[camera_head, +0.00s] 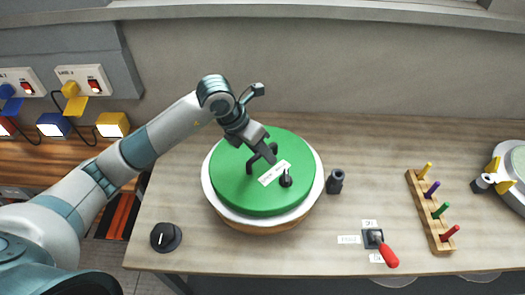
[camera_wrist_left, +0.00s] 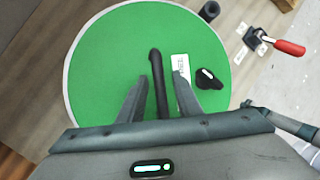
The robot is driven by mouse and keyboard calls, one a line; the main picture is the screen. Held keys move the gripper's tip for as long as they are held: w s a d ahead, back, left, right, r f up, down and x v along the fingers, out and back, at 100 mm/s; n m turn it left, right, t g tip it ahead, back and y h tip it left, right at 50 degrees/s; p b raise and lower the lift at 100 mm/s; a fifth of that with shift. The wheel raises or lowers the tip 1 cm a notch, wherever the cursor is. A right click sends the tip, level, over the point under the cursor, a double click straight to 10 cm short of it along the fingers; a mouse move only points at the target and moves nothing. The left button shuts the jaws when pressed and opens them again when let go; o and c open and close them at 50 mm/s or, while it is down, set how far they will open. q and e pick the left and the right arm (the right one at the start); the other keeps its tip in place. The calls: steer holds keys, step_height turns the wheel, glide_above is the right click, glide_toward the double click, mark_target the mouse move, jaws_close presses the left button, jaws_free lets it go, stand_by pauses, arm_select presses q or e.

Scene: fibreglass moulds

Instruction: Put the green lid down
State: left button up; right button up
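The green lid (camera_head: 240,188) is a round disc with a black bar handle, a white label and a small black knob (camera_head: 286,179). It lies flat on a round white-rimmed base (camera_head: 216,207) on the table. It fills much of the left wrist view (camera_wrist_left: 105,70). My left gripper (camera_head: 262,155) is over the lid's handle (camera_wrist_left: 156,70). Its two fingers (camera_wrist_left: 158,88) stand apart on either side of the handle, with gaps visible, so it looks open and not clamped.
On the wooden table (camera_head: 390,140) are a black dial (camera_head: 166,237), a dark cylinder (camera_head: 335,181), a red-handled switch (camera_head: 383,247) and a rack of coloured pegs (camera_head: 430,212). Another round mould (camera_head: 516,195) is at the right edge. The table behind the lid is clear.

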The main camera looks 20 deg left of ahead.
arm_select(q)
steer(key=shift+r, duration=0.1)
steer(key=b+v, duration=0.3)
steer(key=v, duration=0.9)
stand_by(1.3)
